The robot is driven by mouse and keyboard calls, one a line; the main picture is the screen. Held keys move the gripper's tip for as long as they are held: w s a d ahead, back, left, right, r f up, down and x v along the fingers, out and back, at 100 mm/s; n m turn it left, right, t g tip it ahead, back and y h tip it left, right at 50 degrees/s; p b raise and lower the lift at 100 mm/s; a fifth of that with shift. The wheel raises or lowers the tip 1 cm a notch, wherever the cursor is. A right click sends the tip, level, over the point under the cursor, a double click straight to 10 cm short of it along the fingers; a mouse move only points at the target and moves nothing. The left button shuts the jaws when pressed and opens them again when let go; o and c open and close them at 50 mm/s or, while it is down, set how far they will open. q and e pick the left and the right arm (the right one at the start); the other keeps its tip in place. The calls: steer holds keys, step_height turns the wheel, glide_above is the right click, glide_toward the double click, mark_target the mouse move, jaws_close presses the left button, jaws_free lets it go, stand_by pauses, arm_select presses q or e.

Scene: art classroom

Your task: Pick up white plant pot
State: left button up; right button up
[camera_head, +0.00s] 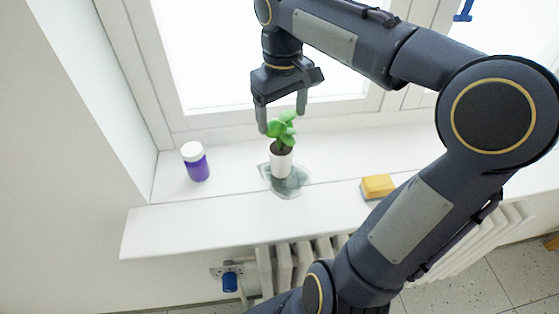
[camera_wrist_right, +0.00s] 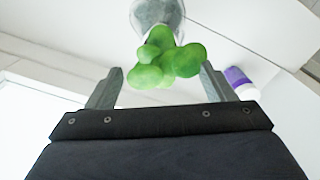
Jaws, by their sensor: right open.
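The white plant pot (camera_head: 281,163) stands upright on the window sill, with a green plant (camera_head: 283,132) growing from dark soil. A grey-green translucent patch (camera_head: 289,186) lies under and around it. My right gripper (camera_head: 282,117) is open above the pot, its fingers pointing down on either side of the plant's top and a little behind it. In the right wrist view the green leaves (camera_wrist_right: 167,62) show between the open fingers (camera_wrist_right: 160,85) and hide most of the pot. The fingers are empty. My left gripper is not in view.
A purple jar with a white lid (camera_head: 195,162) stands left of the pot; it also shows in the wrist view (camera_wrist_right: 240,82). A yellow sponge (camera_head: 377,186) lies to the right. The window is behind, and a radiator (camera_head: 300,262) is below the sill (camera_head: 230,222).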

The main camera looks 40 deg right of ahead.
mark_target(281, 127)
steer(key=f, duration=0.6)
steer(key=shift+w+f, duration=0.25)
steer(key=c, duration=1.6)
steer(key=shift+o, duration=0.2)
steer(key=shift+r, duration=0.1)
